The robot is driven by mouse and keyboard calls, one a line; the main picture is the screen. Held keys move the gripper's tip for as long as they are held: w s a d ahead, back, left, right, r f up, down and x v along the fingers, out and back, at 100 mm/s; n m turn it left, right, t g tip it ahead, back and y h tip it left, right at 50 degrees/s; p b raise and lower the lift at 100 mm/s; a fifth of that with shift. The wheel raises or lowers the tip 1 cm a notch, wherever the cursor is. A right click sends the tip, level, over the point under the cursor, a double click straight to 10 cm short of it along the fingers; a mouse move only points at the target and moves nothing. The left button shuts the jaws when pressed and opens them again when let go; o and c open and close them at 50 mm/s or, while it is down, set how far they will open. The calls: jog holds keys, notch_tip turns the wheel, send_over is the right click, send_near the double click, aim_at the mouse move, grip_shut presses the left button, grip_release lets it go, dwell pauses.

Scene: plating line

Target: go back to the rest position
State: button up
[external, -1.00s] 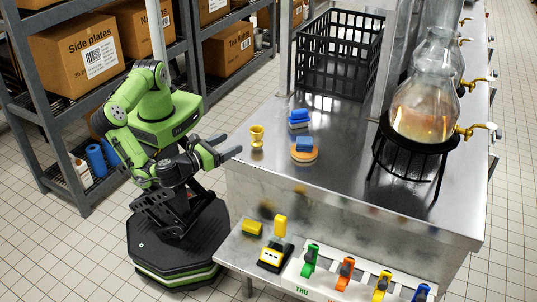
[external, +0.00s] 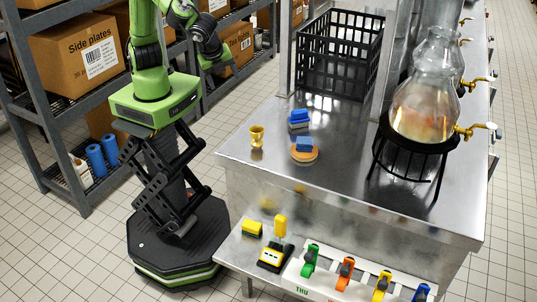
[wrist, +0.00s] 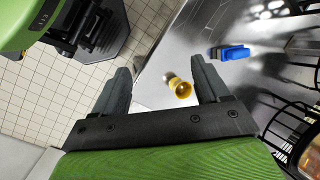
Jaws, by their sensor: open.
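My gripper (external: 216,65) is raised high at the left of the steel counter, near the shelf, with the arm folded upright above my base. In the wrist view its two fingers (wrist: 160,70) are spread apart with nothing held between them. A small gold cup (external: 257,136) stands upright near the counter's left edge, well below and away from the gripper. The cup also shows in the wrist view (wrist: 180,88), in the gap between the fingers but far beyond them.
The steel counter (external: 340,180) holds blue blocks on a grey base (external: 299,119), a blue block on an orange round piece (external: 304,149), a black crate (external: 340,55) and a glass vessel (external: 425,105) on a stand. A shelf with boxes (external: 75,48) stands behind my arm.

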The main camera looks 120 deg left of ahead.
jog(key=s+d+r+n+t+h+p, duration=0.1)
jog(key=s+r+n+t+h+p, duration=0.65)
jog(key=s+r, duration=0.95)
jog(key=f+y+b, duration=0.1)
jog(key=w+f+g+b, duration=0.1)
jog(key=b, duration=0.1)
jog(key=f+n+y+b, duration=0.1)
jog(key=f+b, duration=0.1)
jog(key=shift+w+g+y, duration=0.35)
